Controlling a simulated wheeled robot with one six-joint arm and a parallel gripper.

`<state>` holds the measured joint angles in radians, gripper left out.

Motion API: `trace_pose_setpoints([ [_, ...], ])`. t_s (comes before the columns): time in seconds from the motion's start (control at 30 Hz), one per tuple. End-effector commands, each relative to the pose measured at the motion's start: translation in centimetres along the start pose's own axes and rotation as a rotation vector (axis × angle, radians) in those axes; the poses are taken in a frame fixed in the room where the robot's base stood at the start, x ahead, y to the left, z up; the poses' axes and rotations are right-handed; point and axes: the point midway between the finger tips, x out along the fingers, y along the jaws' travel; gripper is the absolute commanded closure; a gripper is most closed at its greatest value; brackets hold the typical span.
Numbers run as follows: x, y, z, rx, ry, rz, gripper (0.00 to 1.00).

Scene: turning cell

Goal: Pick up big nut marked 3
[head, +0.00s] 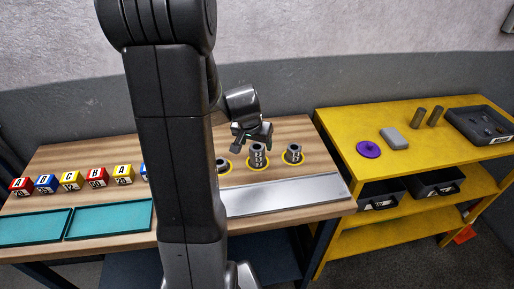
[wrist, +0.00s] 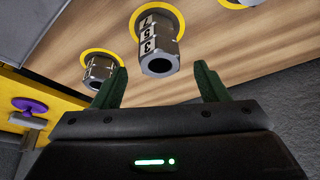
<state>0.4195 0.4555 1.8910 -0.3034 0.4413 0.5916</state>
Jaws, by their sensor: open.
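Several grey hex nuts stand on yellow rings on the wooden table. The tall middle nut (head: 258,156) shows stacked white labels; in the wrist view this nut (wrist: 157,42) shows digits, one looking like a 3. A shorter labelled nut (head: 293,154) stands to its right; it shows at left in the wrist view (wrist: 100,71), its digits unclear. Another nut (head: 223,166) is partly hidden by my arm. My gripper (head: 252,137) is open and empty, just above the middle nut. In the wrist view its fingers (wrist: 161,84) spread below the middle nut's open end, apart from it.
A metal plate (head: 285,195) lies in front of the nuts. Lettered cubes (head: 96,177) and teal trays (head: 110,219) are at left. The yellow bench (head: 350,120) at right holds a purple disc (head: 368,149), a grey block (head: 394,141), cylinders and a dark tray (head: 460,127).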

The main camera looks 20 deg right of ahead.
Motion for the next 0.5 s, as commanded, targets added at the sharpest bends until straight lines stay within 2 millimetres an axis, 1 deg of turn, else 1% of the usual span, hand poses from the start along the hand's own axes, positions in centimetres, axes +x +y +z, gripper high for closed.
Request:
trace_pose_setpoints([
  [0.1,1.3,0.0,0.0,0.000,-0.001,0.001,0.33],
  [0.2,1.9,0.0,0.0,0.000,-0.001,0.001,0.33],
  [0.47,2.1,0.0,0.0,0.000,0.001,0.000,0.33],
  [0.5,2.1,0.0,0.0,0.000,0.001,0.000,0.37],
])
